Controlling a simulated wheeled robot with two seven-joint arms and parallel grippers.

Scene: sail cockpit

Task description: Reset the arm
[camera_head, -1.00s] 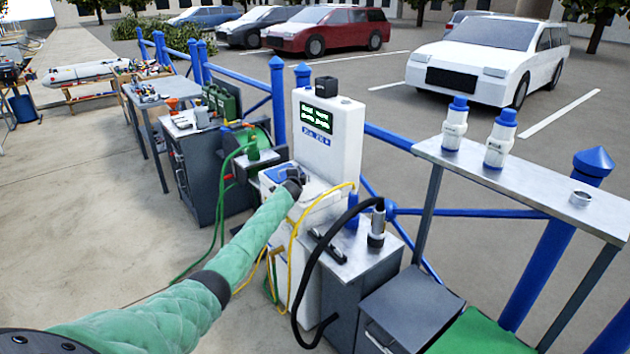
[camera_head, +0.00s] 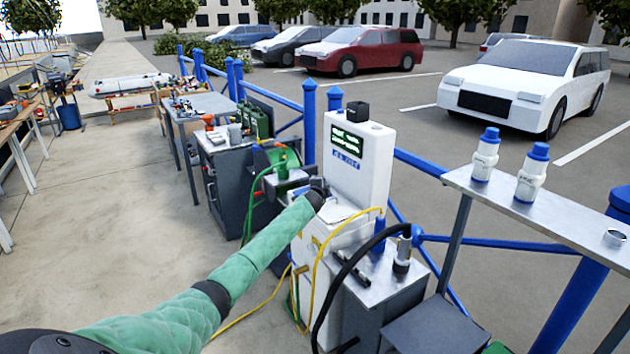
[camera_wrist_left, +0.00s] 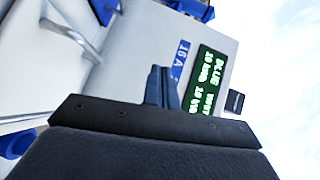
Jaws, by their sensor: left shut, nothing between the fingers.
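My left arm, in a padded green sleeve, reaches from the lower left of the head view to the front of a white machine (camera_head: 362,155) with a green-lit screen (camera_head: 347,141). My left gripper (camera_wrist_left: 162,88) shows in the left wrist view, its two dark blue fingers together with nothing between them. They point towards the white panel beside the screen (camera_wrist_left: 207,80), which appears turned on its side. In the head view the fingers are hard to make out at the arm's dark end. My right gripper is not in view.
A yellow cable (camera_head: 313,285) and a black hose (camera_head: 345,268) hang beside the machine. A grey cabinet (camera_head: 385,280) stands to its right, and a metal shelf (camera_head: 560,205) holds two white bottles with blue caps. Blue railing runs behind. The paved floor at left is open.

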